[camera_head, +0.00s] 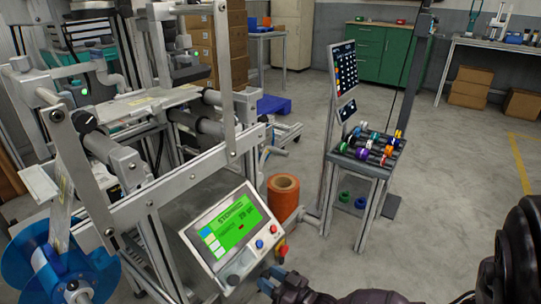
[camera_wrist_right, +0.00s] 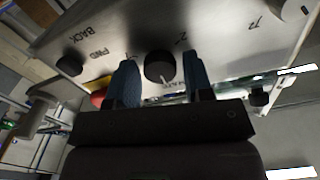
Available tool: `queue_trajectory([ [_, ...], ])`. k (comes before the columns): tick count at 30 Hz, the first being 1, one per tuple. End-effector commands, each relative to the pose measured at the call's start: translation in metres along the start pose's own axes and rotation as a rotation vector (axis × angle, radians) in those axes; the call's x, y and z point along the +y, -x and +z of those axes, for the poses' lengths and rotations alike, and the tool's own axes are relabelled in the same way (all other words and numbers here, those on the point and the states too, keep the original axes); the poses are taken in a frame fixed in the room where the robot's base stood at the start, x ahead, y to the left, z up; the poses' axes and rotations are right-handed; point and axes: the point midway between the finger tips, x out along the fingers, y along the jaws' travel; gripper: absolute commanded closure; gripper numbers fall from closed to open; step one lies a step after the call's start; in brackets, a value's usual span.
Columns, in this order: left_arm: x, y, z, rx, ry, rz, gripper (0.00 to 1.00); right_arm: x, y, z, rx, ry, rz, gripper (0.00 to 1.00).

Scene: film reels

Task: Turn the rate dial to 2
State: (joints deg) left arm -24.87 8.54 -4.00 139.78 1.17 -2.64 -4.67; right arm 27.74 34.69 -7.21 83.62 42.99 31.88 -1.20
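In the wrist view a round black dial (camera_wrist_right: 159,67) with a pale pointer line sits on a grey metal panel (camera_wrist_right: 110,25). Marks that look like 1 and 2 are printed around it, and the lettering below it is partly hidden. My right gripper (camera_wrist_right: 162,80) is open, its two blue fingertips on either side of the dial; I cannot tell whether they touch it. In the head view my right gripper (camera_head: 272,283) is at the lower edge of the control panel (camera_head: 205,250), below its lit green screen (camera_head: 236,225). My left gripper is not in view.
Another black knob (camera_wrist_right: 70,66) is near the FWD and BACK lettering, with a red button (camera_wrist_right: 99,98) close to my fingers. In the head view an orange roll (camera_head: 284,196) stands behind the panel. A small table (camera_head: 368,166) with colourful reels stands to the right, with open floor beyond.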

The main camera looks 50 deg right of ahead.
Motion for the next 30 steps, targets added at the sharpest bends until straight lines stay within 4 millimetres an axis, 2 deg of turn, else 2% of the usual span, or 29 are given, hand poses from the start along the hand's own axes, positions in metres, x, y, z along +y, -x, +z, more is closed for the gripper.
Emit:
queue_trajectory([
  [1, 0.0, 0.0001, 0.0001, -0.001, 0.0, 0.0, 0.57, 0.0, 0.0001, 0.0, 0.0, 0.0, 0.0, 0.61],
  [7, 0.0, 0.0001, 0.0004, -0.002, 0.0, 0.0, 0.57, 0.0, 0.0003, 0.0001, 0.0, 0.0, 0.0, 0.9],
  [19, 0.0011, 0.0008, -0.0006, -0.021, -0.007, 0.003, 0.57, -0.0009, -0.0008, -0.0022, 0.003, 0.082, 0.001, 0.9],
  [30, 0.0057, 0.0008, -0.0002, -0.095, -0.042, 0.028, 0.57, -0.0012, -0.002, -0.0044, 0.006, 0.383, 0.002, 0.9],
])
